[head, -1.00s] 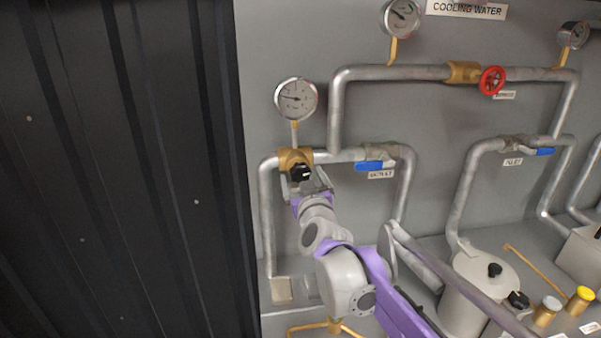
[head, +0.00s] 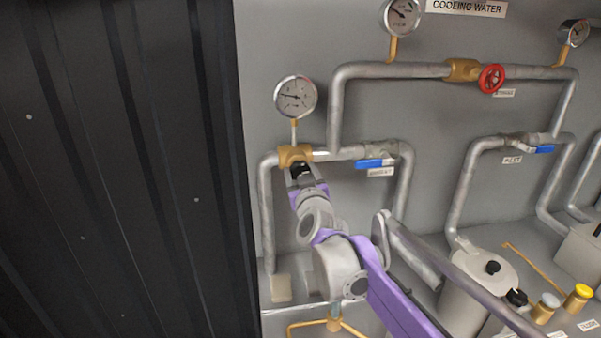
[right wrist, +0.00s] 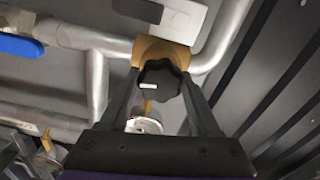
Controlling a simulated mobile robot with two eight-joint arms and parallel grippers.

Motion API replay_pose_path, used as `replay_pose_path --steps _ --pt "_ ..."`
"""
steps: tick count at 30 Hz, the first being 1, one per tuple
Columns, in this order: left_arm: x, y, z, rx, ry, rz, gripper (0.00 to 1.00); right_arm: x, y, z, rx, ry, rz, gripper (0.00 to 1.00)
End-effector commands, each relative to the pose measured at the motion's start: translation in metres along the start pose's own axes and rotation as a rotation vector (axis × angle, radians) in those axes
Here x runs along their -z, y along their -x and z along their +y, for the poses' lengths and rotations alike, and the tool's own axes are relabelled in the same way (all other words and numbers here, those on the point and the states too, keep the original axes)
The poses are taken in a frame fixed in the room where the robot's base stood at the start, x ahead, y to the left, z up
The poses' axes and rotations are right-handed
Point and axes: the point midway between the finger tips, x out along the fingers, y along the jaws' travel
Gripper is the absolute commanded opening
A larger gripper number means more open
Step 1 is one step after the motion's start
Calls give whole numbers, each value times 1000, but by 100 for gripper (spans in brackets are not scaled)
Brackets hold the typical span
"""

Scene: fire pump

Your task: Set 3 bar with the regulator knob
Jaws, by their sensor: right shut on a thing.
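The regulator knob is black and lobed with a white mark, in front of a brass body (head: 290,154) on the grey pipe. It shows best in the right wrist view (right wrist: 160,80), its white mark left of its middle. My right gripper (head: 301,172) is shut on the knob; in the right wrist view one finger (right wrist: 163,92) lies on each side of it. In the head view the gripper hides most of the knob. The round regulator gauge (head: 295,97) stands above the brass body, its needle pointing left; its figures are too small to read. My left gripper is not in view.
A blue-handled valve (head: 376,163) is on the pipe to the right. A red handwheel (head: 491,78) and another gauge (head: 401,17) are higher up. A grey tank (head: 482,285) stands at lower right. A dark ribbed wall (head: 120,170) fills the left.

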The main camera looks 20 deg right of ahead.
Motion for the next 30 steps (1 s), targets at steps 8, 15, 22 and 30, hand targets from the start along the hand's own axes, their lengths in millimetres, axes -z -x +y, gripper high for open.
replay_pose_path --steps 8,15,22,30 --pt "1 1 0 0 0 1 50 0 0 0 0 -29 0 8" --pt "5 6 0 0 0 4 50 1 0 0 0 -153 0 8" --pt "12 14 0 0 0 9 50 2 0 1 0 -355 1 8" --pt "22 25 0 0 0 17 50 2 0 1 0 -613 1 8"
